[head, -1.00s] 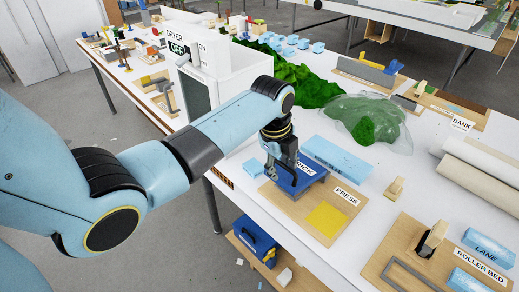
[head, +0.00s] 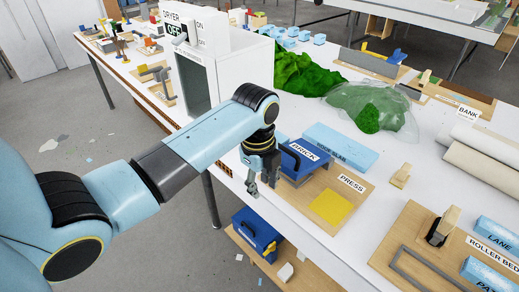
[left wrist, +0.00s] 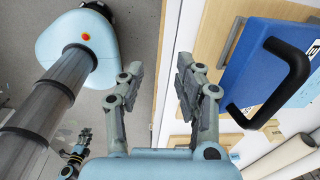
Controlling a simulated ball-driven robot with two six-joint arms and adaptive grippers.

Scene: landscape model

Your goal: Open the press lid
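The blue press lid (head: 303,160) with its BRICK label sits on the wooden press board (head: 322,222), beside a yellow square (head: 330,207). In the left wrist view the lid (left wrist: 262,75) is at the right, with a black handle (left wrist: 292,75) on it. I cannot tell for sure whether it is raised. My left gripper (head: 263,184) is at the lid's left side, over the table edge. In the left wrist view its fingers (left wrist: 158,85) are apart with nothing between them; the handle is outside them, to the right. My right gripper (left wrist: 78,148) seems to show small at lower left; its state is unclear.
The white dryer (head: 225,75) stands behind my left arm. A blue block (head: 340,148) lies behind the press board, with green terrain (head: 305,75) and a clear dome beyond. A roller bed board (head: 425,245) is at right. A blue toolbox (head: 257,235) sits on the lower shelf.

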